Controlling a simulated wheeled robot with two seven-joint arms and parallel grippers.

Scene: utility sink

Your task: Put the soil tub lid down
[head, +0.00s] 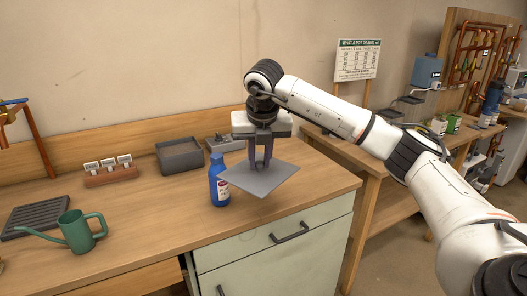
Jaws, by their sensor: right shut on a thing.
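The soil tub lid (265,182) is a flat grey square plate, held roughly level with a slight tilt above the right end of the wooden counter. My right gripper (260,163) points down from above and is shut on the lid near its middle. The lid hangs beside a blue bottle (217,180) with a white label and hides part of the counter behind it; I cannot tell whether lid and bottle touch. My left gripper is out of view.
A grey open tray (180,155), a terracotta rack with white tags (109,171), a green watering can (78,231) and a dark ribbed mat (37,216) stand on the counter (150,215). The counter's middle is clear. Its front right edge lies below the lid.

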